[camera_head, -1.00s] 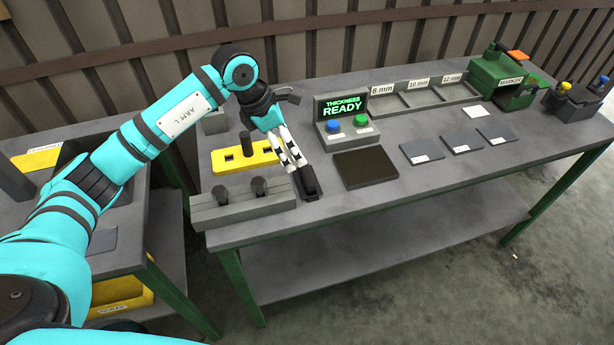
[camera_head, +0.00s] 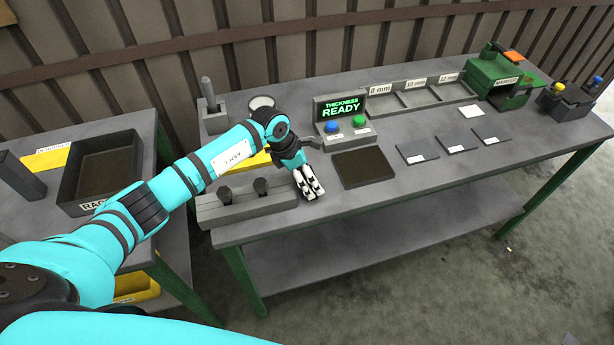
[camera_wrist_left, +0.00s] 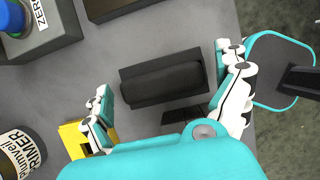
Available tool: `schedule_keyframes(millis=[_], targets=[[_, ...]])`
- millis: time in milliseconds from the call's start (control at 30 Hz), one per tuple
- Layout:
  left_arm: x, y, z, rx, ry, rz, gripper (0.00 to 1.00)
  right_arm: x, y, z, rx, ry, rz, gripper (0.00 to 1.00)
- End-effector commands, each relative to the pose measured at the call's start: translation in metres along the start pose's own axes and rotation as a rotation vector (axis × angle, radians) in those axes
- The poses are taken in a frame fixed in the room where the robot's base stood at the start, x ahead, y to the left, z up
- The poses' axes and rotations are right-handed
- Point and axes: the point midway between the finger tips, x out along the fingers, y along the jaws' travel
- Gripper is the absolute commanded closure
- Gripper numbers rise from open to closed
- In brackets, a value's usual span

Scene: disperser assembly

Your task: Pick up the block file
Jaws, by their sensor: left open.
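The block file (camera_wrist_left: 162,78) is a dark, oblong block with a rounded top. In the left wrist view it lies on the grey bench between my open left fingers, with a gap on each side. My left gripper (camera_wrist_left: 165,72) is over it and not closed on it. In the head view my left gripper (camera_head: 311,192) points down near the bench's front edge, left of the dark mat, and hides most or all of the block file. My right gripper is not in view.
A grey block with two dark knobs (camera_head: 240,206) stands just left of the gripper. A yellow fixture (camera_wrist_left: 75,140) and a primer can (camera_wrist_left: 22,152) are close by. The thickness gauge (camera_head: 343,120) and dark mat (camera_head: 364,168) are to the right.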

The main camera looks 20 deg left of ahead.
Motion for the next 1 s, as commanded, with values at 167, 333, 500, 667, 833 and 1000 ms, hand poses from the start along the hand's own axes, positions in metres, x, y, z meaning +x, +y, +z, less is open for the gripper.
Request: schedule_keyframes(millis=[167, 333, 500, 667, 833, 1000], targets=[[0.001, 0.000, 0.000, 0.000, 0.000, 0.001, 0.00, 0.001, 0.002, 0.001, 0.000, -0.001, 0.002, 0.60], [0.000, 0.000, 0.000, 0.000, 0.000, 0.000, 0.21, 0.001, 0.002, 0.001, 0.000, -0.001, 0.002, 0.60], [0.000, 0.000, 0.000, 0.000, 0.000, 0.000, 0.43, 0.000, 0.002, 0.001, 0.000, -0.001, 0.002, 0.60], [-0.001, 0.001, 0.001, 0.000, -0.003, 0.001, 0.62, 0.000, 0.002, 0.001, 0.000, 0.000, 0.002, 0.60], [-0.001, 0.001, 0.001, 0.000, -0.003, 0.002, 0.63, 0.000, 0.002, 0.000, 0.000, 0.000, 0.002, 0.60], [-0.011, 0.002, 0.006, 0.001, -0.005, 0.004, 0.63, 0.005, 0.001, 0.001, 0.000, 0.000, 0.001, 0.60]])
